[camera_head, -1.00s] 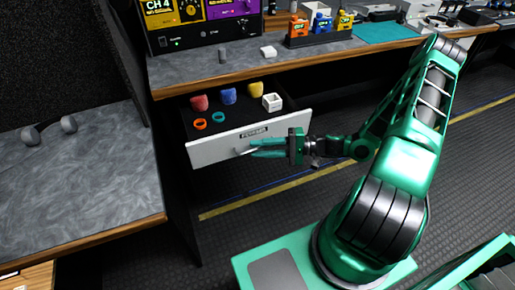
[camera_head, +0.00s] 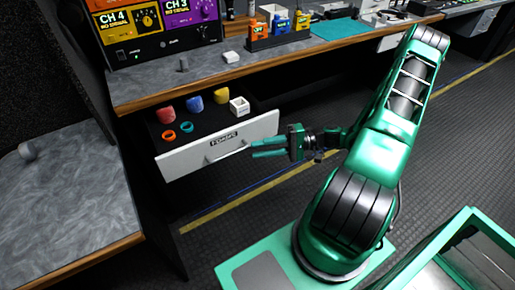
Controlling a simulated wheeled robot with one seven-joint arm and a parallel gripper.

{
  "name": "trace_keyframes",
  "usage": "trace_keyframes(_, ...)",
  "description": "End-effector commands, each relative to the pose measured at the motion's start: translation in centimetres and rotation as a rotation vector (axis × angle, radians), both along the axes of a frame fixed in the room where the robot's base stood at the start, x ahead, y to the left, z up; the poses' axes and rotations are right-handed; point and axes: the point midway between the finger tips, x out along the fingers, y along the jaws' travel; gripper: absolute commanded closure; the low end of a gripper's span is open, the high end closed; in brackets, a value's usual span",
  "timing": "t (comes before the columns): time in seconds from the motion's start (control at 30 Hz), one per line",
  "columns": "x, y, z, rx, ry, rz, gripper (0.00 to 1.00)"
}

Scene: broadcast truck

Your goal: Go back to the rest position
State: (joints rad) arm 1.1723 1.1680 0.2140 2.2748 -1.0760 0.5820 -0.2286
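My gripper (camera_head: 256,149) is in front of the right part of an open drawer (camera_head: 190,161), near its handle (camera_head: 226,152). Its two teal fingers point left with a gap between them, and nothing shows between them. The fingertips look apart from the handle. My green arm reaches up at the right and comes down to the gripper. Inside the drawer lie a red piece (camera_head: 166,114), a blue piece (camera_head: 194,103), a yellow piece (camera_head: 221,96), a white hollow cube (camera_head: 239,106), an orange ring (camera_head: 169,134) and a teal ring (camera_head: 187,128).
A grey counter (camera_head: 150,88) with a wooden edge runs above the drawer, bearing channel boxes (camera_head: 160,25) and an orange device (camera_head: 281,25). A grey side desk (camera_head: 70,190) stands at the left. Dark floor (camera_head: 430,140) with a yellow stripe lies open at the right.

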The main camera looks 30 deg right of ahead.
Motion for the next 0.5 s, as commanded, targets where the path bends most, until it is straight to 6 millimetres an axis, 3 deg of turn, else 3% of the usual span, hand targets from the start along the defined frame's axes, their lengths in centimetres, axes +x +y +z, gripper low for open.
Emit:
trace_keyframes(0.33,-0.2,0.1,0.0,-0.015,0.007,0.011,0.72)
trace_keyframes(0.5,-1.3,0.5,0.0,-0.116,0.06,0.096,0.72)
